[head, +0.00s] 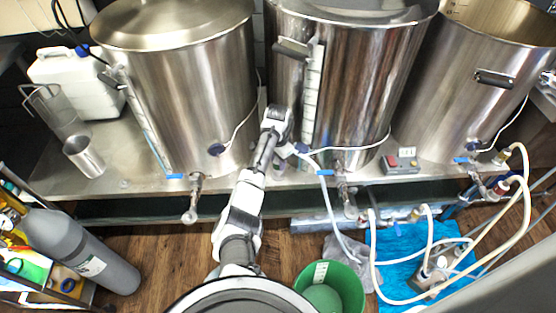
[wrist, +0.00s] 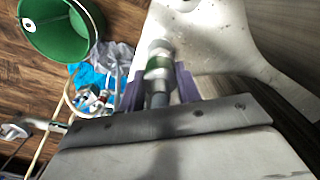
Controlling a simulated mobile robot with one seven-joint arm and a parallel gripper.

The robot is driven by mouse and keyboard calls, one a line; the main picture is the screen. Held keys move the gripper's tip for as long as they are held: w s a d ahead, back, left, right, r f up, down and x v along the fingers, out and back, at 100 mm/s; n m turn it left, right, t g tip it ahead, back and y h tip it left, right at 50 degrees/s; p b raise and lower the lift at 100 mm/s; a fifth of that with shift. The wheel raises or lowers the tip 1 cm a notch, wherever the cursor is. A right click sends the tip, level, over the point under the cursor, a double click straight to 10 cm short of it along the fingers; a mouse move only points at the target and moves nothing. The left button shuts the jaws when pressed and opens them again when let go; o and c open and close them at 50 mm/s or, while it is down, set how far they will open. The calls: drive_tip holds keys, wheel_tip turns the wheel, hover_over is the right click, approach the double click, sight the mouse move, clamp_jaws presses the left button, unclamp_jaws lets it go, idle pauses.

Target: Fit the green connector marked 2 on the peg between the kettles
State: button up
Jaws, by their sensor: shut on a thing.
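In the wrist view, my gripper (wrist: 158,78) has its purple fingers closed on a connector (wrist: 157,68) with a green band, a pale metal top and a dark lower part. Any number on it is too blurred to read. In the head view, my arm reaches to the steel bench (head: 105,180) between the left kettle (head: 190,90) and the middle kettle (head: 365,85). The arm's end hides most of that gap. I cannot make out the peg in either view, nor whether the connector touches anything.
The right kettle (head: 475,80) stands farther along the bench. Taps and hoses (head: 335,205) hang at the front edge. A red-and-grey switch box (head: 400,162) sits between the middle and right kettles. A green bucket (head: 340,280) and blue sheet (head: 400,245) lie on the floor.

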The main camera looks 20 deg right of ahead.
drive_tip(key=shift+f+b, duration=0.8)
drive_tip(key=shift+f, duration=0.45)
drive_tip(key=o, duration=1.1)
drive_tip(key=shift+o, duration=0.2)
wheel_tip(320, 180, up, 14)
drive_tip(key=shift+f+b, duration=0.1)
drive_tip(key=shift+b, duration=0.75)
drive_tip(key=shift+s, duration=0.1)
